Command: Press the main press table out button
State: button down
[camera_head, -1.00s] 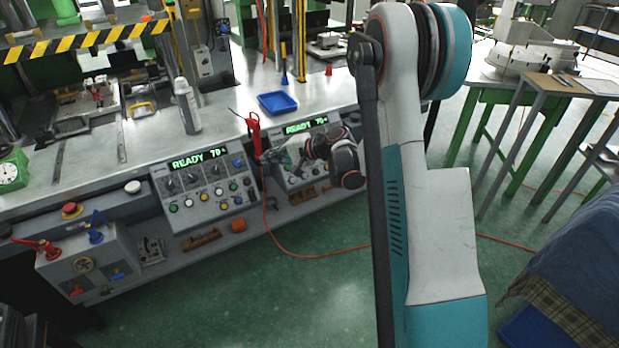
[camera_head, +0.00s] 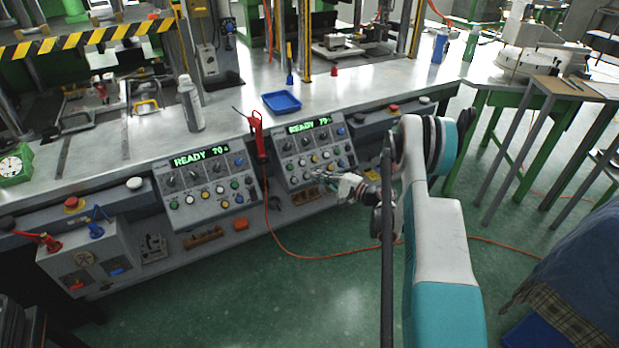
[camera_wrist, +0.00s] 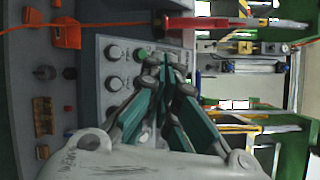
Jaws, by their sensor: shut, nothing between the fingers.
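Two grey control panels with lit READY displays stand along the front of the metal bench: a left panel (camera_head: 207,187) and a right panel (camera_head: 313,150). Both carry rows of knobs and coloured buttons. Their labels are too small to read, so I cannot tell which one is the table out button. My gripper (camera_head: 319,175) is at the lower part of the right panel, in front of its lower button row. In the wrist view its teal fingers (camera_wrist: 166,65) are shut and empty, over a grey button panel (camera_wrist: 103,98). The fingers hide some buttons; contact is unclear.
A red-handled tool (camera_head: 257,135) hangs between the panels, with an orange cable (camera_head: 310,257) running to the floor. A blue tray (camera_head: 281,102) and a white bottle (camera_head: 190,104) stand on the bench. The green floor before the panels is open.

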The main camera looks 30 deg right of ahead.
jog(key=shift+w+f, duration=0.1)
dwell(0.3)
jog(key=w+f+b, duration=0.1)
jog(key=w+f, duration=0.4)
jog(key=w, duration=0.1)
jog(key=shift+w+f, duration=0.25)
jog(key=shift+w, duration=0.05)
jog(key=shift+s+a+r, duration=0.1)
dwell(1.8)
jog(key=s+r, duration=0.3)
jog(key=shift+s+p, duration=0.35)
jog(key=shift+p, duration=0.05)
dwell(0.5)
